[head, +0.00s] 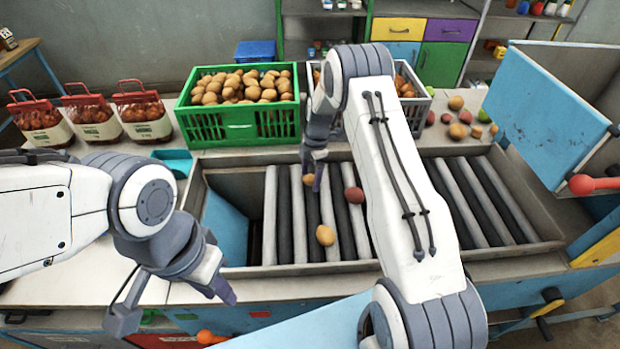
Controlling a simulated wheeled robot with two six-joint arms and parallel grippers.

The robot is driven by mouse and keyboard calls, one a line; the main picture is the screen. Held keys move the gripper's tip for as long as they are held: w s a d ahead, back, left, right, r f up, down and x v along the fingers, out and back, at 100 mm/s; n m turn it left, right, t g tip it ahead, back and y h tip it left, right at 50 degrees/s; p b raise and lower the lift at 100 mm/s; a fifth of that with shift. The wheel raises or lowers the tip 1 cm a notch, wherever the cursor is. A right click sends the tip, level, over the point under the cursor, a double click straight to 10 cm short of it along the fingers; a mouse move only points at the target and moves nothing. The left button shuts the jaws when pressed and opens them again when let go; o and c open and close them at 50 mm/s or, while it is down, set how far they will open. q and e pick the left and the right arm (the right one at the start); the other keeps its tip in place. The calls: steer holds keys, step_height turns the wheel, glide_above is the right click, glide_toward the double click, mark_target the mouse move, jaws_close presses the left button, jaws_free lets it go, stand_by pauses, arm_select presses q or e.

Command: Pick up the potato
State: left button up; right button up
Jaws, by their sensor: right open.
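A tan potato (325,235) lies on the roller bed (271,215). A reddish potato (353,194) lies behind it to the right. A small tan one (308,180) shows beside the fingers of my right gripper (315,172). That gripper is open above the far part of the rollers; I cannot tell whether it touches this potato. Its arm hides part of the rollers. My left gripper (175,305) is open and empty, low at the front left, with its fingers apart over the front edge of the bench.
A green crate (235,125) full of potatoes stands behind the rollers. A grey crate (418,118) is partly hidden by my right arm. Several red-handled sacks (143,118) stand at the back left. Loose produce (457,131) lies at the back right, near a blue panel (550,110).

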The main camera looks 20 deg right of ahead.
jaws_close()
